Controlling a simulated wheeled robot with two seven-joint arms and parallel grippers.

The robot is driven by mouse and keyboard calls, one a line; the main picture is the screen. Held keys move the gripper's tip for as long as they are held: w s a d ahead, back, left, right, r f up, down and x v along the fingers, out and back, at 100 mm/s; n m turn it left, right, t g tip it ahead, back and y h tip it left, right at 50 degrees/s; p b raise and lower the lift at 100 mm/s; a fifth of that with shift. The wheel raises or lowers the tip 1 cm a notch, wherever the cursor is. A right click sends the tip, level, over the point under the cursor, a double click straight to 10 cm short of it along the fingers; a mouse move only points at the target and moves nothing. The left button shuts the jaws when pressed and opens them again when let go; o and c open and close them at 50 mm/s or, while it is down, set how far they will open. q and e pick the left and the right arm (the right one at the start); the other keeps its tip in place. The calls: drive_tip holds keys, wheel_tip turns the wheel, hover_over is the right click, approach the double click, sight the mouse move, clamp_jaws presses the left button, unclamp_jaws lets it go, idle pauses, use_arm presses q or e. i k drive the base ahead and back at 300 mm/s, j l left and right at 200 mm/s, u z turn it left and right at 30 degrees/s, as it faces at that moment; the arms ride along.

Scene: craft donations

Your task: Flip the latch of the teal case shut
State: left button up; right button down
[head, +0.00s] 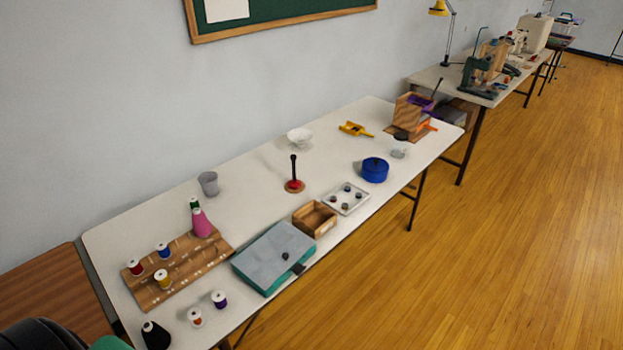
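The teal case (262,289) lies on the near edge of the long white table, with its grey top (268,248) lying flat and looking closed. A small dark latch-like piece (298,269) shows at its front right edge. It is too small to tell whether it is flipped up or down. A dark round knob (285,256) shows on the top close to that edge. Neither of my grippers is in view.
A wooden box (315,219) stands close to the case's right end. A wooden spool board (215,246) lies to its left. Several spools and a black cone (155,336) stand on the table (240,205). The table behind the case is mostly clear.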

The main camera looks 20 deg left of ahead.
sight(299, 269)
drive_tip(key=u, duration=1.1)
